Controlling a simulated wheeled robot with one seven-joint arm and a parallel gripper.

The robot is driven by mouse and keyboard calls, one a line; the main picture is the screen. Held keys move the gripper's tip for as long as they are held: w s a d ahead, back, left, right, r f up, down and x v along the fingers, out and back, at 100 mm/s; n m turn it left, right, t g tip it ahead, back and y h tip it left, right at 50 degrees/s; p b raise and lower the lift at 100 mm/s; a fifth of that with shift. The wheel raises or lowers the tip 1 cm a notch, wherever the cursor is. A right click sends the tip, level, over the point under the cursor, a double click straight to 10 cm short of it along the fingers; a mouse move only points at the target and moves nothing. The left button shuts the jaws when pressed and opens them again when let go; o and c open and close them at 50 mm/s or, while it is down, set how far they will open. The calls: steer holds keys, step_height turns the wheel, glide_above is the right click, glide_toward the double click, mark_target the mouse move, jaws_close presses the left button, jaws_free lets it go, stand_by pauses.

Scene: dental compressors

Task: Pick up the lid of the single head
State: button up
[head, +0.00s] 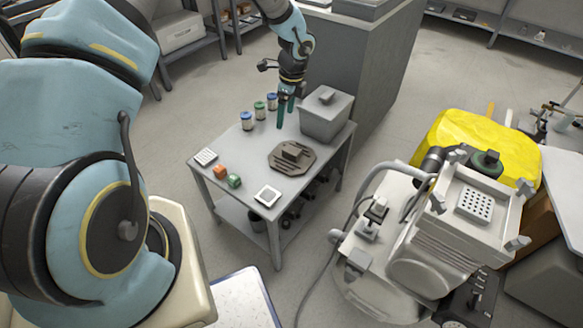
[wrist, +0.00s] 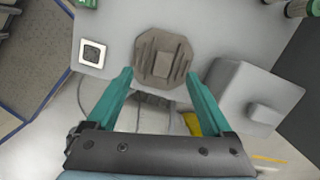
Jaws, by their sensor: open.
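A brown octagonal plate with a raised ridged block on top, which looks like the lid (head: 276,163), lies flat on the small grey table. It also shows in the wrist view (wrist: 146,42), beyond and between my fingertips. My gripper (head: 286,112) is above the back of the table, pointing down, with its green fingers apart and nothing between them. The fingers frame the lower part of the plate in the wrist view (wrist: 159,77), apart from it. A pale compressor (head: 425,255) with a perforated top stands at the right.
A grey lidded box (head: 325,120) stands at the table's back right, close to my gripper. Several small capped jars (head: 260,110) stand at the back left. Orange (head: 220,172) and green (head: 234,181) blocks and a white square item (head: 267,195) lie near the front of the table (head: 205,177).

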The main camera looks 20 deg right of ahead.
steer(key=m, duration=0.2)
glide_toward(292, 149)
steer(key=f, duration=0.3)
steer(key=shift+w, duration=0.35)
steer(key=shift+a+f+p, duration=0.15)
steer(key=shift+a+f, duration=0.05)
steer(key=shift+f, duration=1.3)
steer(key=shift+a+f+p, duration=0.15)
steer(key=shift+a+f, duration=0.1)
steer(key=shift+f, duration=1.2)
jaws_close()
